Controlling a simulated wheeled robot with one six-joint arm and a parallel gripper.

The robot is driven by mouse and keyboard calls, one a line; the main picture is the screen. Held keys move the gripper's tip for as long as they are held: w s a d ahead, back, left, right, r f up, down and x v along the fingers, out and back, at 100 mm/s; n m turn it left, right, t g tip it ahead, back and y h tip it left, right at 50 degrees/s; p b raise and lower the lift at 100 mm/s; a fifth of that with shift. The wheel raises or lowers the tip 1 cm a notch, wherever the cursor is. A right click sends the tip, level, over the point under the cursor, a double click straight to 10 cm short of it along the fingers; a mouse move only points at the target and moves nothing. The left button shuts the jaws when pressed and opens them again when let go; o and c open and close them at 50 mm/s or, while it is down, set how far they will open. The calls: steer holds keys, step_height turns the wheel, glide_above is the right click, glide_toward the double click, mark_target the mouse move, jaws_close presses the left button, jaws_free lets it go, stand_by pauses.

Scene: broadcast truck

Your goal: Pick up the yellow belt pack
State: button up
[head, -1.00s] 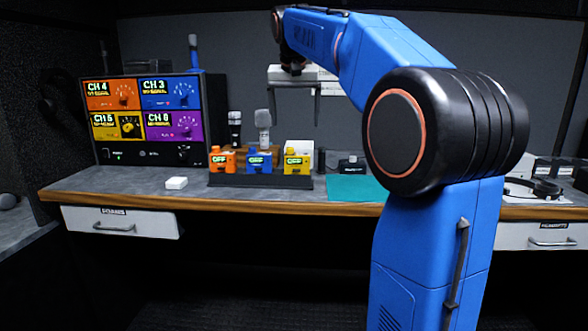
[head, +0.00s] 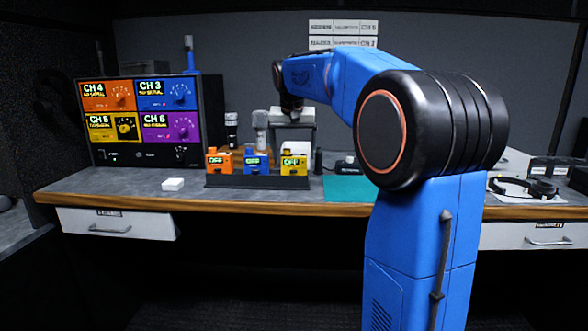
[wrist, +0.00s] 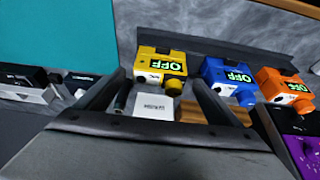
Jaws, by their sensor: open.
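The yellow belt pack (head: 294,163) stands at the right end of a dark rack (head: 258,181) on the counter, its display reading OFF. A blue belt pack (head: 256,163) and an orange belt pack (head: 219,162) stand to its left. My gripper (head: 293,142) is open and empty, just above and behind the yellow belt pack. In the wrist view the yellow belt pack (wrist: 160,66) lies beyond the two fingers (wrist: 150,100), roughly centred between them, with a small white box (wrist: 153,105) nearer. I see no contact with the pack.
Microphones (head: 261,130) stand behind the rack. A channel unit (head: 147,120) with coloured panels is at the left. A small white block (head: 173,184) lies on the counter, left of the rack. A teal mat (head: 347,189) is clear at the right, and a headset (head: 525,187) lies further right.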

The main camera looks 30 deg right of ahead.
mark_target(294, 155)
steer(key=x, duration=0.3)
steer(key=shift+f, duration=0.2)
steer(key=shift+c, duration=0.7)
steer(key=c, duration=1.2)
steer(key=shift+o, duration=0.3)
steer(key=shift+r, duration=0.15)
